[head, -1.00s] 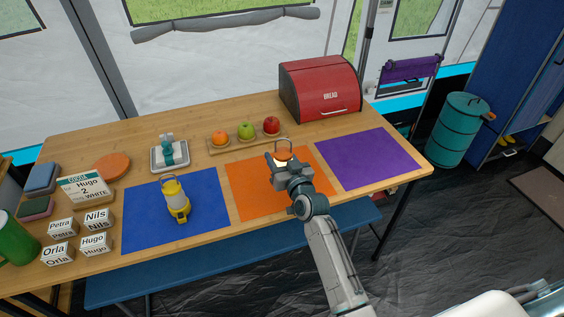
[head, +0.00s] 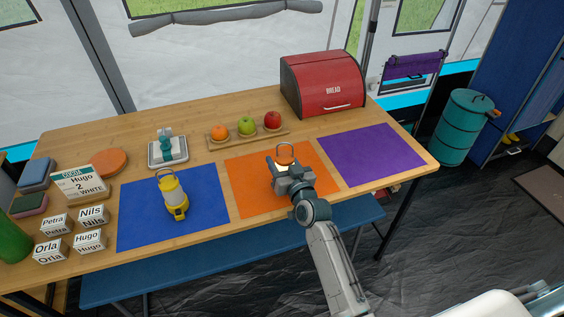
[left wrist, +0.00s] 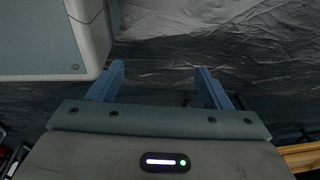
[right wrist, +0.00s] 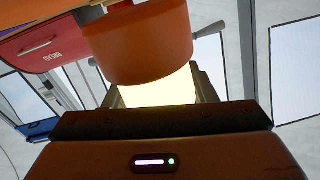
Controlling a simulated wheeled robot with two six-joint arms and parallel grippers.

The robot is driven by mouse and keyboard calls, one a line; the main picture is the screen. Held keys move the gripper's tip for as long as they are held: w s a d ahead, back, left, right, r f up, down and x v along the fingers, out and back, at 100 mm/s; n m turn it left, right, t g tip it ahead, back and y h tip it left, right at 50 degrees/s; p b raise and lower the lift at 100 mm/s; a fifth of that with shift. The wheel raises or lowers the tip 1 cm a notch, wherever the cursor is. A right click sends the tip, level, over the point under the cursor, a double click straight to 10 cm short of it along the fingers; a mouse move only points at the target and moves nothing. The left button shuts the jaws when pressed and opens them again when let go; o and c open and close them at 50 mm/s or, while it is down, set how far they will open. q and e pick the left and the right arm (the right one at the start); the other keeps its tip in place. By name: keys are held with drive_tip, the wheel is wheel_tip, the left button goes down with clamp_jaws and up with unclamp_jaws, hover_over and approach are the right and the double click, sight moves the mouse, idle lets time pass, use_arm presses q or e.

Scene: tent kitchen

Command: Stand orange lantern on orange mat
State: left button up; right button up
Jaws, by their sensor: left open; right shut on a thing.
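The orange lantern (head: 285,152) is at the orange mat (head: 245,185), mostly hidden behind my right gripper (head: 285,164); its top and wire handle show. In the right wrist view the lantern's orange part (right wrist: 140,45) and glowing pale body (right wrist: 160,90) fill the space between the fingers. My right gripper is shut on the lantern. The lantern looks upright; whether its base touches the mat is hidden. My left gripper (left wrist: 160,85) is open and empty in the left wrist view, away from the table, and does not show in the head view.
A yellow lantern (head: 174,195) stands on the blue mat (head: 140,215). A purple mat (head: 370,152) lies bare at right. A red bread box (head: 322,85) and a fruit board (head: 250,138) stand behind. Labelled boxes (head: 90,240) crowd the left end.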

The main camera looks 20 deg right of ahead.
drive_tip(key=shift+f, duration=0.2)
use_arm(q)
drive_tip(key=shift+w+d+r+b, duration=0.15)
drive_tip(key=shift+w+r+b, duration=0.15)
drive_tip(key=shift+w+r, duration=0.3)
drive_tip(key=shift+s+r, duration=0.1)
drive_tip(key=shift+r, duration=0.1)
use_arm(e)
drive_tip(key=shift+s+f, duration=0.1)
drive_tip(key=shift+f, duration=0.05)
drive_tip(key=shift+s+f, duration=0.1)
drive_tip(key=shift+f, duration=0.15)
drive_tip(key=o, duration=1.3)
drive_tip(key=shift+f, duration=0.1)
use_arm(q)
drive_tip(key=shift+w+r, duration=0.45)
drive_tip(key=shift+w, duration=0.1)
